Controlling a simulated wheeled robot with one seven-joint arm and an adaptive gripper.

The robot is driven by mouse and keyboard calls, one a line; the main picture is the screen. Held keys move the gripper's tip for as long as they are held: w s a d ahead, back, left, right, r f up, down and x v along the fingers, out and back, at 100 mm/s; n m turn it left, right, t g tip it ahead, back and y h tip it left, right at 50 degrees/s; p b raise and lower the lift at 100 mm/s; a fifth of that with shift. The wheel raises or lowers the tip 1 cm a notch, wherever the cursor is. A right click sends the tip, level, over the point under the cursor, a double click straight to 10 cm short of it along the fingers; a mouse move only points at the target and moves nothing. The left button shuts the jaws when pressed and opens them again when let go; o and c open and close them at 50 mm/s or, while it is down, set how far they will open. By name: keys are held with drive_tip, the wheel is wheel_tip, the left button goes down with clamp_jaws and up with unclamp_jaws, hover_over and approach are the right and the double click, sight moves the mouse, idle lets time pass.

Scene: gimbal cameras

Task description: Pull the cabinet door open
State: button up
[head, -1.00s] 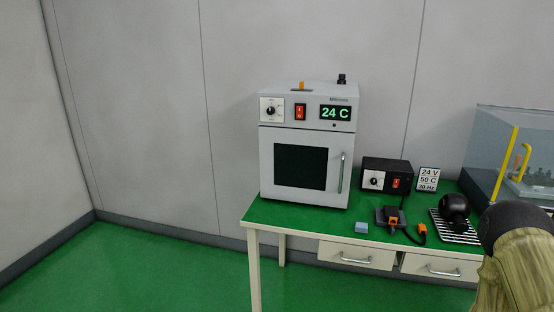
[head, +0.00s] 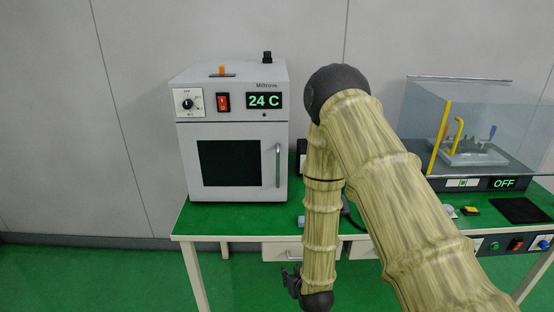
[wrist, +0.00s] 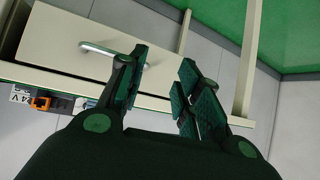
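The cabinet is a light grey oven-like box (head: 185,160) on the green-topped table, left of my arm in the head view. Its door (head: 268,188) has a dark square window (head: 228,163) and looks closed. The vertical metal door handle (head: 278,165) is on the door's right side. My gripper (head: 291,281) hangs low in front of the table's edge, below the cabinet and apart from the handle. In the wrist view my gripper (wrist: 160,95) is open, with nothing between its fingers. The cabinet does not show in the wrist view.
A table drawer (wrist: 70,45) with a metal handle (wrist: 105,54) is close to my gripper in the wrist view. A clear-covered unit (head: 470,125) stands on the right of the table (head: 195,222). Open green floor (head: 90,275) lies at left.

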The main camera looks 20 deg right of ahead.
drive_tip(key=w+r+t+p, duration=0.1)
drive_tip(key=w+r+t, duration=0.3)
drive_tip(key=w+r, duration=0.75)
drive_tip(key=t+h+p, duration=0.1)
drive_tip(key=t, duration=0.2)
approach(278, 165)
drive_tip(key=shift+m, duration=0.3)
drive_tip(key=w+p, duration=0.1)
drive_tip(key=w, duration=0.2)
drive_tip(key=w+p, duration=0.1)
drive_tip(key=w, duration=0.3)
drive_tip(key=w+d+p, duration=0.1)
drive_tip(key=w, duration=0.2)
drive_tip(key=shift+w+f+p, duration=0.2)
drive_tip(key=shift+w+p, duration=0.1)
clamp_jaws()
